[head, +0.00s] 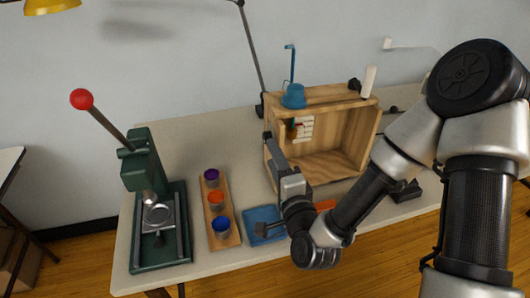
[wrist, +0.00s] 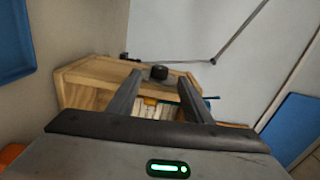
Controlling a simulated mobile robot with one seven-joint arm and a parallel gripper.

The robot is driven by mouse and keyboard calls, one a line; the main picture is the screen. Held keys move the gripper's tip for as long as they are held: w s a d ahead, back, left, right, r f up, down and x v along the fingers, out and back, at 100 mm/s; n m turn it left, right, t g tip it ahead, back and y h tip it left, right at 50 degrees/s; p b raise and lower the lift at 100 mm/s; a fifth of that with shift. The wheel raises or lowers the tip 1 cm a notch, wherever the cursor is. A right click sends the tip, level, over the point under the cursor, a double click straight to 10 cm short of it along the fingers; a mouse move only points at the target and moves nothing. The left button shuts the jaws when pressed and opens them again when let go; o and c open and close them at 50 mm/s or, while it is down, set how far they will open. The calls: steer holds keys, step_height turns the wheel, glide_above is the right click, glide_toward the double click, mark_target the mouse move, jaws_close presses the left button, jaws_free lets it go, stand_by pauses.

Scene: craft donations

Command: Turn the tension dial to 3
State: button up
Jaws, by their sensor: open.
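The wooden box (head: 343,165) stands open-fronted on the table, and part of its frame (wrist: 92,68) shows in the wrist view. A small black round knob (wrist: 158,72), which looks like the tension dial, sits on the box's wood beyond my fingers. No numbers or pointer can be read on it. My gripper (head: 270,141) is at the left edge of the box. In the wrist view my gripper (wrist: 160,80) has its two fingers spread apart with nothing between them. The knob appears between the fingertips, but I cannot tell whether they touch it.
A blue spool-like part (head: 294,96) and another black knob (head: 354,84) are on top of the box. A wooden rack (head: 229,239) with colored cups, a blue tray (head: 258,214) and a green press (head: 140,166) stand to the left. A lamp arm (head: 250,45) rises behind.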

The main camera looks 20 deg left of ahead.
mark_target(265, 138)
steer(key=b+x, duration=0.2)
steer(key=x, duration=0.6)
steer(key=shift+w, duration=0.25)
steer(key=shift+c, duration=0.5)
steer(key=c, duration=1)
steer(key=shift+o, duration=0.2)
steer(key=b, duration=0.3)
steer(key=shift+f+t, duration=0.4)
steer(key=shift+t+b, duration=0.3)
steer(key=shift+b, duration=0.65)
steer(key=shift+a+t+y+b, duration=0.1)
steer(key=shift+t+y+b, duration=0.3)
steer(key=shift+b, duration=0.05)
steer(key=shift+r+t+y, duration=0.3)
steer(key=shift+r+t, duration=0.1)
steer(key=shift+r, duration=0.05)
